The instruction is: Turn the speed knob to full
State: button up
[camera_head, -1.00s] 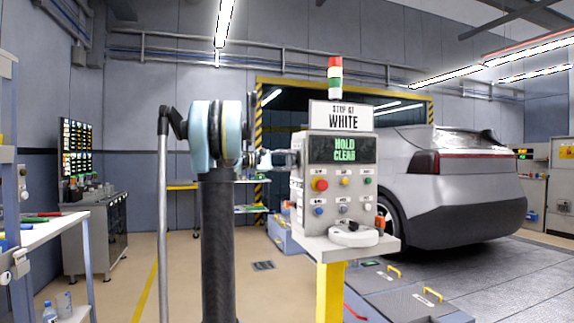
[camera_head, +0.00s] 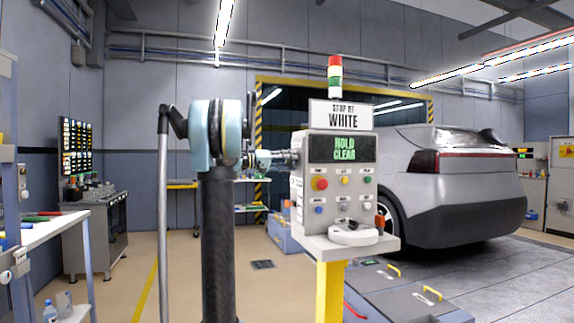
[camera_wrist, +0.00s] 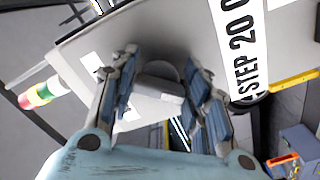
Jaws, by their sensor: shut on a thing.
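The grey control box (camera_head: 311,190) stands on a yellow post, with a screen reading "HOLD CLEAR" and a sign reading "STOP AT WHITE" above. My gripper (camera_head: 284,158) is at the box's left side. In the wrist view my gripper (camera_wrist: 160,60) has its two blue-padded fingers on either side of a pale grey knob (camera_wrist: 160,90) on the box's side face, and it is shut on it. A white label (camera_wrist: 238,50) reading "STEP 20" lies beside the knob. The head view hides the knob, and I cannot read its setting.
Buttons, including a red one (camera_head: 320,184), cover the box front, with a white ring-shaped piece (camera_head: 352,235) on the shelf below. A signal tower (camera_head: 335,76) stands on top. A silver car (camera_head: 460,190) is behind at right. A workbench (camera_head: 50,232) is at left.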

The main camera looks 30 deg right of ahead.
jog(key=shift+f+m, duration=0.2)
jog(key=shift+m, duration=0.4)
jog(key=shift+w, duration=0.1)
jog(key=o, duration=1.1)
jog(key=shift+w, duration=0.1)
jog(key=shift+c, duration=0.2)
jog(key=shift+r, duration=0.1)
jog(key=v, duration=1.2)
jog(key=shift+a, duration=0.1)
